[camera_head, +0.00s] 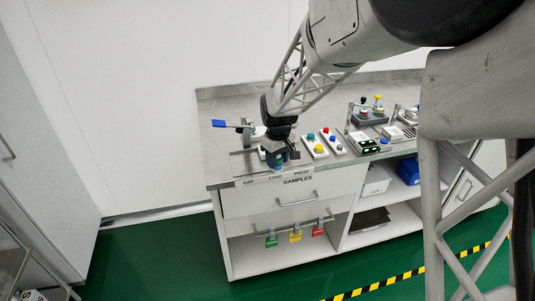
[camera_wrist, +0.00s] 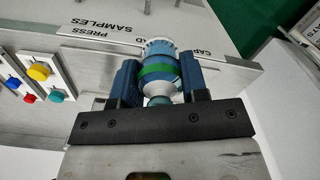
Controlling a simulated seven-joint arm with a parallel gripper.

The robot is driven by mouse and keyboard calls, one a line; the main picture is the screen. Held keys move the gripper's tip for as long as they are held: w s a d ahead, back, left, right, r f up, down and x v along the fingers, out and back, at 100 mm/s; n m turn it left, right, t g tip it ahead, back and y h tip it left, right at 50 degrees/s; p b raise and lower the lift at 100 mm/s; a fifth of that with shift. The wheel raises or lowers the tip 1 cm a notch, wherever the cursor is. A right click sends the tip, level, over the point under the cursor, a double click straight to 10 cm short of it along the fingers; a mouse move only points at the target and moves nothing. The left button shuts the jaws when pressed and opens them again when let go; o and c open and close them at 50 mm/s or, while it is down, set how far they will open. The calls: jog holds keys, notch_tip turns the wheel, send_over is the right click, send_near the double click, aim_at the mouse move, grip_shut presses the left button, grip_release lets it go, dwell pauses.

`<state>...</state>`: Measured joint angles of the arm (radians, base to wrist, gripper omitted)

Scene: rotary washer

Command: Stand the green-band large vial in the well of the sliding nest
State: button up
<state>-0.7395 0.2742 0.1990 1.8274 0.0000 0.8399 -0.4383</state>
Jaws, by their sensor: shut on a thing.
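My gripper (camera_wrist: 158,82) is shut on the green-band large vial (camera_wrist: 157,71), which sits between the two blue fingers in the wrist view. Its green band and pale body show there, with a ridged whitish end at the top of the picture. In the head view my gripper (camera_head: 278,157) is low over the front left of the bench, above the CAP, LOAD and PRESS label strip. The vial is mostly hidden there. I cannot make out the sliding nest or its well; the gripper covers that area. Whether the vial touches anything below is unclear.
A blue-handled lever (camera_head: 219,123) stands behind and left of my gripper. Button panels (camera_head: 314,146) lie to its right, also in the wrist view (camera_wrist: 38,80). Racks and small devices (camera_head: 370,115) stand farther right. The bench front edge is close.

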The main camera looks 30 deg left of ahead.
dwell(0.4)
jog(key=shift+w+a+f, duration=0.25)
jog(key=shift+w+a, duration=1.5)
jog(key=shift+w, duration=0.25)
jog(key=shift+w+a+f, duration=0.3)
jog(key=shift+w+a, duration=1.5)
jog(key=shift+w, duration=0.2)
jog(key=shift+w+a+f, duration=0.25)
jog(key=shift+w+a, duration=1.5)
jog(key=shift+w, duration=0.25)
jog(key=shift+f, duration=1.75)
jog(key=shift+f, duration=0.1)
jog(key=o, duration=0.9)
notch_tip(320, 180, up, 12)
jog(key=shift+r, duration=0.15)
